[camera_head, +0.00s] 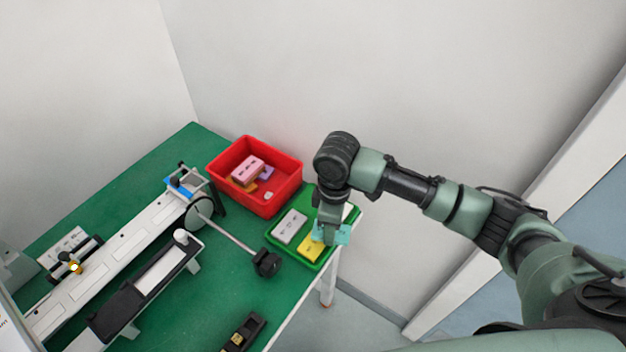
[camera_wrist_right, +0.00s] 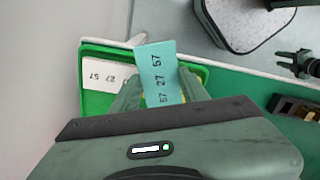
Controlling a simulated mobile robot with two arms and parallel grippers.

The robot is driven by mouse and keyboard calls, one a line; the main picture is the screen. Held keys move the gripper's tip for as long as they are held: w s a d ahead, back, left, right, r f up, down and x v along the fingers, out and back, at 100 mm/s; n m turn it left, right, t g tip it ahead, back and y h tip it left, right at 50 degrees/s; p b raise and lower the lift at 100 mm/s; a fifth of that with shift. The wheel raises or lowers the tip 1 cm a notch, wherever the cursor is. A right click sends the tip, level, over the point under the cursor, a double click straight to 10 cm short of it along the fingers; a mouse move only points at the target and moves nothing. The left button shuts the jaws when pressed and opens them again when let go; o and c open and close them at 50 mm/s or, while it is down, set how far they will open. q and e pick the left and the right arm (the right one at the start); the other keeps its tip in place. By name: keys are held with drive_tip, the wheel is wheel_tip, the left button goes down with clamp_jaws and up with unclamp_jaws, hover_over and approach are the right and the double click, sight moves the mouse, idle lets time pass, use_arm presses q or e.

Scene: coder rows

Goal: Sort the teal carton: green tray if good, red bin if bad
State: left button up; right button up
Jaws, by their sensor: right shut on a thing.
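The teal carton (camera_head: 343,235) is between the fingers of my right gripper (camera_head: 331,236), which is shut on it. In the right wrist view the teal carton (camera_wrist_right: 158,68) shows printed numbers, including 57 and 27, and sits tilted between the fingers (camera_wrist_right: 160,92). It is over the right part of the green tray (camera_head: 274,237); I cannot tell whether it touches the tray. The tray holds a white carton (camera_head: 290,227) and a yellow carton (camera_head: 309,250). The red bin (camera_head: 287,190) stands behind and left of the tray. My left gripper is not in view.
The red bin holds a pink carton (camera_head: 247,169) and other small pieces. A white conveyor-like rail (camera_head: 120,245) runs along the left of the green table (camera_head: 215,290). A rod with a black end (camera_head: 267,263) reaches close to the tray. The table's edge is just right of the tray.

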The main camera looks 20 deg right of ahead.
drive_tip(key=w+n, duration=0.4)
drive_tip(key=w+r+n+b, duration=0.1)
drive_tip(key=w+n, duration=0.3)
drive_tip(key=w+a+n, duration=0.1)
drive_tip(key=w+n, duration=0.3)
drive_tip(key=shift+w+r+n, duration=0.25)
drive_tip(key=shift+r+n, duration=0.05)
drive_tip(key=shift+n, duration=0.1)
drive_tip(key=shift+w+r+n+b, duration=0.1)
drive_tip(key=shift+w+n+b, duration=0.25)
drive_tip(key=shift+n, duration=0.15)
drive_tip(key=shift+d+f+b, duration=0.1)
drive_tip(key=shift+f+b, duration=0.85)
drive_tip(key=shift+b, duration=0.05)
wheel_tip(320, 180, down, 3)
drive_tip(key=b, duration=0.3)
drive_tip(key=shift+r, duration=0.2)
drive_tip(key=shift+s+p, duration=0.1)
drive_tip(key=shift+p, duration=0.45)
drive_tip(key=shift+r+p, duration=0.1)
drive_tip(key=shift+p, duration=0.65)
drive_tip(key=shift+f, duration=0.6)
